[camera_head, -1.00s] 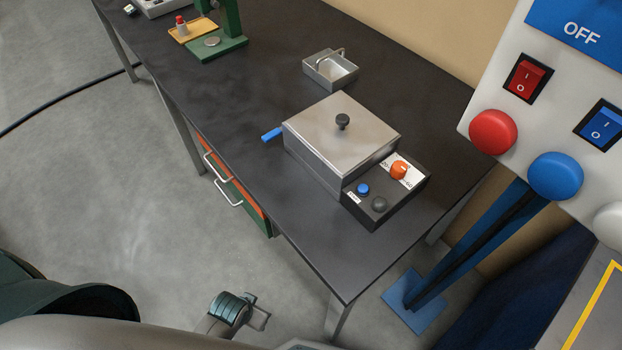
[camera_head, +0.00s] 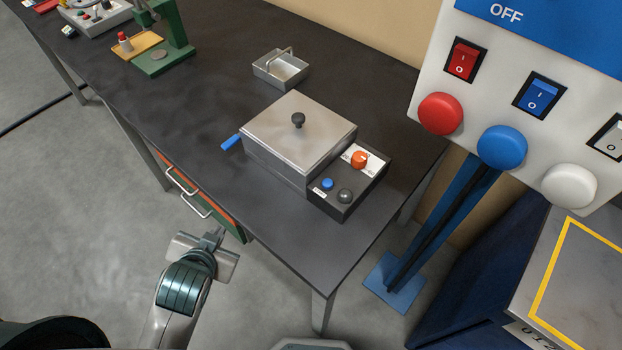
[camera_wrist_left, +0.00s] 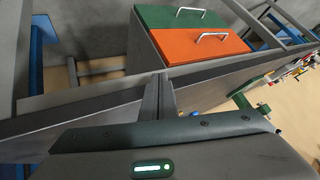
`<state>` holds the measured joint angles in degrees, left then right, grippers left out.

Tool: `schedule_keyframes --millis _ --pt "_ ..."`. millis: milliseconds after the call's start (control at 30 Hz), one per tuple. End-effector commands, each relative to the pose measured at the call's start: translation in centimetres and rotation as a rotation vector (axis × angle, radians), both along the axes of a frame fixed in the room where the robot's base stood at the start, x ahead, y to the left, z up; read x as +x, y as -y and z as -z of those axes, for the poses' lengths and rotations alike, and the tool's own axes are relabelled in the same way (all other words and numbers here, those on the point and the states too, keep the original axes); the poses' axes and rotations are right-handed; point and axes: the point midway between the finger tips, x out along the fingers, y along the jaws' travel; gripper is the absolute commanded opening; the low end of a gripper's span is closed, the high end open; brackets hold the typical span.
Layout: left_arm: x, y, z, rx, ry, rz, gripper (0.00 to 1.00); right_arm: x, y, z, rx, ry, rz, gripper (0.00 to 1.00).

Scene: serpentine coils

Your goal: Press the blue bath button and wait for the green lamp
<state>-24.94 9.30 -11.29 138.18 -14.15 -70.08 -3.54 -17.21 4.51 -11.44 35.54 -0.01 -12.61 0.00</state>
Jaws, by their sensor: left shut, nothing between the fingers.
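The steel bath (camera_head: 300,135) with a lid and a black knob stands on the dark table. Its black control box (camera_head: 345,190) is on its right front side. The blue bath button (camera_head: 327,184) is on that box, beside a dark grey, unlit round lamp (camera_head: 344,196) and an orange dial (camera_head: 359,160). No green light shows on the box. My left gripper (camera_head: 218,236) is off the table's front edge, left of and well apart from the button. Its fingers are together and empty in the left wrist view (camera_wrist_left: 158,98). My right gripper is not in view.
A panel with red, blue and white knobs (camera_head: 502,148) stands at the right on a blue post. Drawers (camera_head: 195,195) hang under the table (camera_head: 205,115). A small metal tray (camera_head: 281,69) and a green stand (camera_head: 165,45) are farther back. The table's front corner is clear.

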Motion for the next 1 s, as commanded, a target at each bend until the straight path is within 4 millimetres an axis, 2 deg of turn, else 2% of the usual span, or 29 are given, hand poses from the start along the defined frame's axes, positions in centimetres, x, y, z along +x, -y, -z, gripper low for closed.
schedule_keyframes --millis 33,200,500,733,1000 --pt "1.2 0.0 -1.4 0.022 0.051 0.013 0.0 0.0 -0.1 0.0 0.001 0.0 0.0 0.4" --pt "4.7 0.0 -5.9 0.106 0.219 0.056 0.0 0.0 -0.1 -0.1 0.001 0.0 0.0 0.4" --pt "9.8 1.1 -14.6 0.279 0.53 0.15 0.0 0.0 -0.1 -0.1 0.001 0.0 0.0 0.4" --pt "12.2 3.2 -21.7 0.435 0.775 0.235 0.0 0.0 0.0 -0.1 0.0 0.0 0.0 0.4" --pt "12.9 7.2 -29.9 0.648 1.073 0.355 0.0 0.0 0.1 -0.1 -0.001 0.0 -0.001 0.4"
